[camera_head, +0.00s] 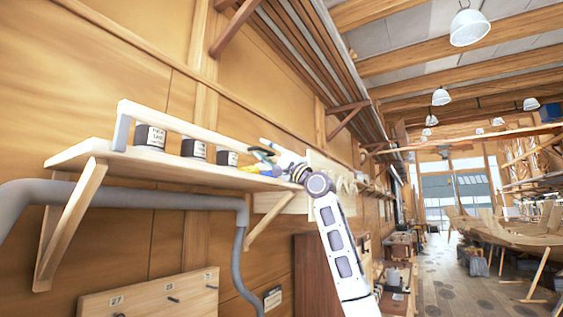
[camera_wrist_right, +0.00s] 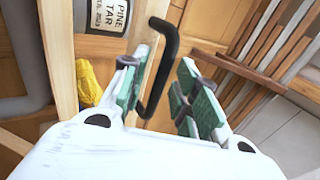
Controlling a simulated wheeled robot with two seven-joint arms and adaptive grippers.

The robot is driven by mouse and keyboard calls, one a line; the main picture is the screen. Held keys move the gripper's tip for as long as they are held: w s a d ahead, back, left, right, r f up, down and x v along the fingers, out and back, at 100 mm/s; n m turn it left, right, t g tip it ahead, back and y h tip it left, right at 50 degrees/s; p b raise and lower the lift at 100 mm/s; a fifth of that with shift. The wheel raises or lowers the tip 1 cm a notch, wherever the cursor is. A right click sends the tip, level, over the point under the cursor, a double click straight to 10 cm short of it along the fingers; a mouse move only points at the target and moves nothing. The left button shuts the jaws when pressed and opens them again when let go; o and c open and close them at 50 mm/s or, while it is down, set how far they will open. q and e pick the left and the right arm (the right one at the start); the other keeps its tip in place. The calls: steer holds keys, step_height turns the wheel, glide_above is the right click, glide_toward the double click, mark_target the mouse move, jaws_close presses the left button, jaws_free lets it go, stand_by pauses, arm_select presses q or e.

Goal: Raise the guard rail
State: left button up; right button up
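The guard rail (camera_head: 178,124) is a pale wooden bar along the front of the wall shelf (camera_head: 130,162), in front of dark labelled cans. A grey bracket holds its left end. My left gripper is not in view.
A can labelled pine tar (camera_wrist_right: 100,14) and a yellow item (camera_wrist_right: 90,82) are close to the left finger. A grey pipe (camera_head: 130,194) runs below the shelf. A pegged board (camera_head: 150,297) is lower on the wall. The aisle to the right is open.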

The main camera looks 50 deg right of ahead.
steer(key=shift+f, duration=0.2)
steer(key=shift+v, duration=1)
steer(key=v, duration=0.9)
steer(key=shift+s, duration=0.45)
stand_by(0.8)
